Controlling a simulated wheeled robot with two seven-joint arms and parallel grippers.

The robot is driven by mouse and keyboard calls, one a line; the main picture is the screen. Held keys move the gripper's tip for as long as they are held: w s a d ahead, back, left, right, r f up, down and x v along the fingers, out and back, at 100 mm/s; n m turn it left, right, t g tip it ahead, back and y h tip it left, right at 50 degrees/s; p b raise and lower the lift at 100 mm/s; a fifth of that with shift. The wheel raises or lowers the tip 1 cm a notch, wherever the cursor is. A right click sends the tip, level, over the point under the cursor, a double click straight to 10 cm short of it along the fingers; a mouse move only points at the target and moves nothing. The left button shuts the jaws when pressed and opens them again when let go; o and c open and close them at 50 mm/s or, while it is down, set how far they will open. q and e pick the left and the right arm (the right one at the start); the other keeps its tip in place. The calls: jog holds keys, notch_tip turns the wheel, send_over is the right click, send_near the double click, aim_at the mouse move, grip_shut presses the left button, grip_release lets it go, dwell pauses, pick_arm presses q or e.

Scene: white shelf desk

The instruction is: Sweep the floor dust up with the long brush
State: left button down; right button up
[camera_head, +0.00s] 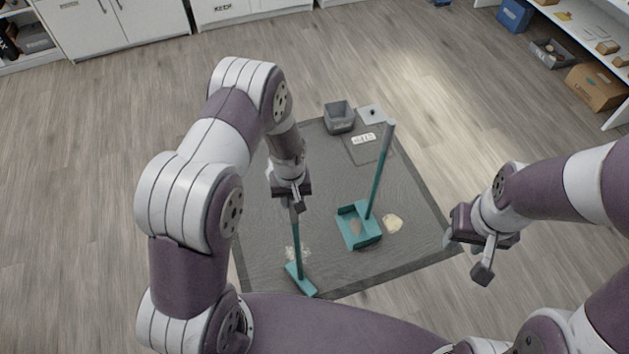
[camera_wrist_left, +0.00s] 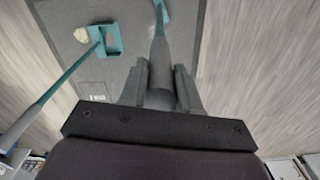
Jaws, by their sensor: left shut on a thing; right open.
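The long brush has a teal handle and a flat teal head (camera_head: 301,280) near the front of the dark mat (camera_head: 340,274). My left gripper (camera_head: 295,204) is shut on its handle, which also shows between the fingers in the left wrist view (camera_wrist_left: 160,55). A pale dust patch (camera_head: 291,254) lies beside the brush, just behind its head. A long-handled teal dustpan (camera_head: 345,236) stands on the mat with a tan patch in it. Another pale patch (camera_head: 393,224) lies right of the dustpan. My right gripper (camera_head: 483,257) is open and empty, right of the mat.
A grey bin (camera_head: 340,117) stands at the mat's back edge, next to a white square item (camera_head: 372,113). White cabinets (camera_head: 115,27) line the back. A shelf with a cardboard box (camera_head: 596,87) stands at the right. The wooden floor around the mat is mostly clear.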

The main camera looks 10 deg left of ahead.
pick_arm(q)
jog(key=r, duration=0.1)
jog(key=r+p, duration=0.1)
jog(key=r, duration=0.1)
jog(key=shift+w+a+r+p, duration=0.15)
jog(key=shift+w+r+p, duration=0.15)
jog(key=shift+r+p, duration=0.1)
jog(key=shift+s+r+p, duration=0.1)
jog(key=shift+r+p, duration=1.5)
jog(key=shift+r, duration=0.4)
pick_arm(e)
jog(key=shift+s+d+r, duration=0.1)
jog(key=shift+d+r, duration=0.05)
jog(key=shift+r, duration=1.3)
jog(key=shift+s+d+r, duration=0.1)
jog(key=shift+r, duration=1.3)
jog(key=shift+w, duration=0.1)
